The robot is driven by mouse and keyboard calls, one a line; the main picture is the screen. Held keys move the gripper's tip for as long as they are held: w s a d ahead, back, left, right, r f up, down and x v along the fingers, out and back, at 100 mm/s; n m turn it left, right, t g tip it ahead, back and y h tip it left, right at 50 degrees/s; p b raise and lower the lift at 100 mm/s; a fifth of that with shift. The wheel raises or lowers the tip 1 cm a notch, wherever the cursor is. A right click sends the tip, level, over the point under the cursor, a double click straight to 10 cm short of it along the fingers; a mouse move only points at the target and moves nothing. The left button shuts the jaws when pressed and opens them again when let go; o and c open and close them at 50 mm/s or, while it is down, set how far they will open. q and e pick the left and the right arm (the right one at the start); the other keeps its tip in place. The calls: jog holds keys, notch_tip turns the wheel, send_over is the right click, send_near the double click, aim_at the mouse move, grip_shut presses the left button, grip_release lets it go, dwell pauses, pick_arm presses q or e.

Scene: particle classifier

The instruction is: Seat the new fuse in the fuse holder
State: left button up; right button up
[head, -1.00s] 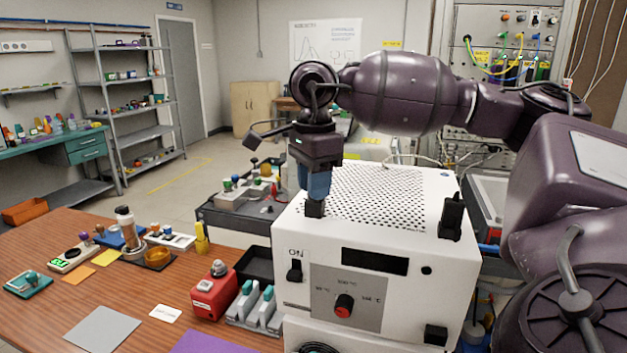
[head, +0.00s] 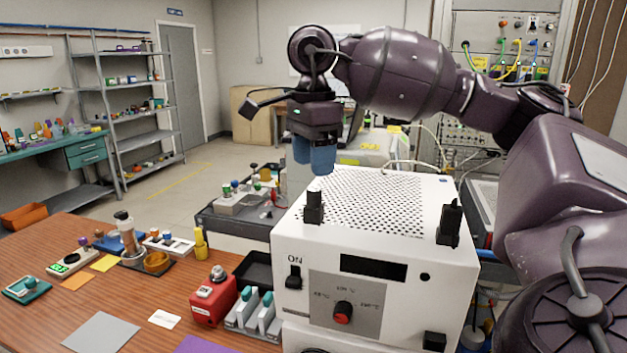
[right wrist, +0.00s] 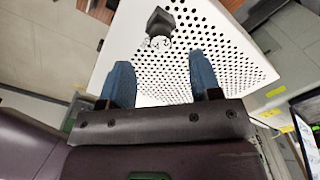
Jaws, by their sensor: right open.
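My right gripper (head: 312,157) is open and empty, above and a little behind the near left corner of the white instrument's top. Its two blue fingers also show in the right wrist view (right wrist: 157,82), apart with nothing between them. A small black upright block (head: 314,208), possibly the fuse holder, stands on that corner just below the fingers, clear of them. It shows beyond the fingertips in the right wrist view (right wrist: 159,22). A taller black fitting (head: 450,222) stands at the top's right edge. I cannot make out a separate fuse. My left gripper is out of view.
The white instrument (head: 300,322) has a perforated top, a switch and a red-centred knob. On the wooden table (head: 40,318) to the left are a red box (head: 212,298), a grey rack (head: 253,315) and a black tray (head: 258,268). The space above the instrument's top is mostly free.

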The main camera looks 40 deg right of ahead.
aim_at(313, 189)
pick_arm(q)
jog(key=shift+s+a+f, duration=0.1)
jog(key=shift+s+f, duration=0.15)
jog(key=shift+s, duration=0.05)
pick_arm(e)
notch_tip(313, 189, up, 5)
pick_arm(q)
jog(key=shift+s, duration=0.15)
